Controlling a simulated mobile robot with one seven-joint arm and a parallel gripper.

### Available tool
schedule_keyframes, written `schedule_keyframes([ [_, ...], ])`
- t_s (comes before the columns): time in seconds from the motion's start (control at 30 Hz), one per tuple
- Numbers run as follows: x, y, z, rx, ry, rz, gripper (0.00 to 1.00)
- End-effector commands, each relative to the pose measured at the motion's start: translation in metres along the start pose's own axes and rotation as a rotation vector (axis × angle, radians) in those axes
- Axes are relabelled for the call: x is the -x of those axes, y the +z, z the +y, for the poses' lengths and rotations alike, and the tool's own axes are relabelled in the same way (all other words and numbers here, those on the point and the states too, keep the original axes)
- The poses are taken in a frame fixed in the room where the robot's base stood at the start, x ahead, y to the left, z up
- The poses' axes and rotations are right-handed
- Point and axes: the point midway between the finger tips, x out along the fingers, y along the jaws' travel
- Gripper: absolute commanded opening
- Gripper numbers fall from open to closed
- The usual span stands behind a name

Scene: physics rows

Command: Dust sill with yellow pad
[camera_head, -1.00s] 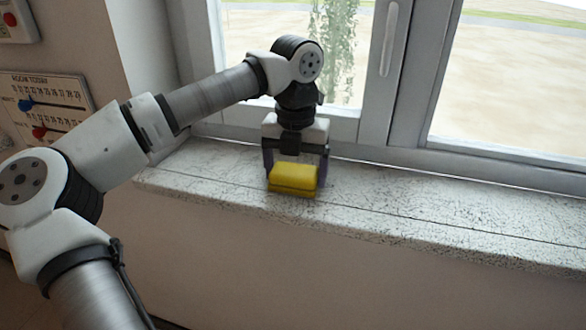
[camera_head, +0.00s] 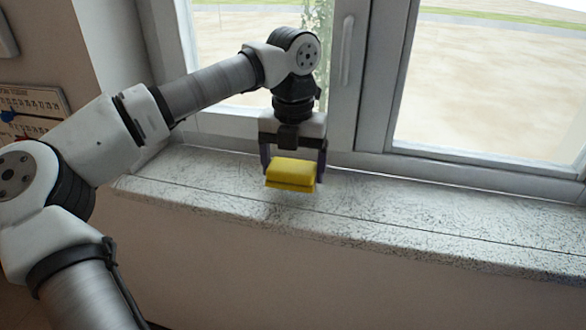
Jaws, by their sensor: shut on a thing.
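The yellow pad (camera_head: 291,174) is a folded, layered block between the fingers of my gripper (camera_head: 292,170). My gripper points down and is shut on the pad, with one dark finger at each side. The pad is over the left part of the window sill (camera_head: 420,218), near its front half. I cannot tell whether its underside touches the sill. The sill is pale, with dark specks and a thin dark line running along its length. My arm reaches in from the left and hides part of the window and wall.
The window frame (camera_head: 375,95) with its upright handle (camera_head: 347,50) stands behind the sill. A board with sliders (camera_head: 32,112) hangs on the left wall. The sill is clear of objects to the right of the pad.

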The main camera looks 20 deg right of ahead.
Motion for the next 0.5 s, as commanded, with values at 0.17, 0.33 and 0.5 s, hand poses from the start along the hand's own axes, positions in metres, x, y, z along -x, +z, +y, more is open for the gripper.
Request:
schedule_keyframes([
  [0.17, 0.021, 0.0, -0.001, -0.003, 0.001, -0.002, 0.61],
  [0.33, 0.036, -0.001, -0.002, -0.006, 0.001, -0.001, 0.61],
  [0.5, 0.044, -0.002, -0.002, -0.008, 0.0, 0.0, 0.61],
])
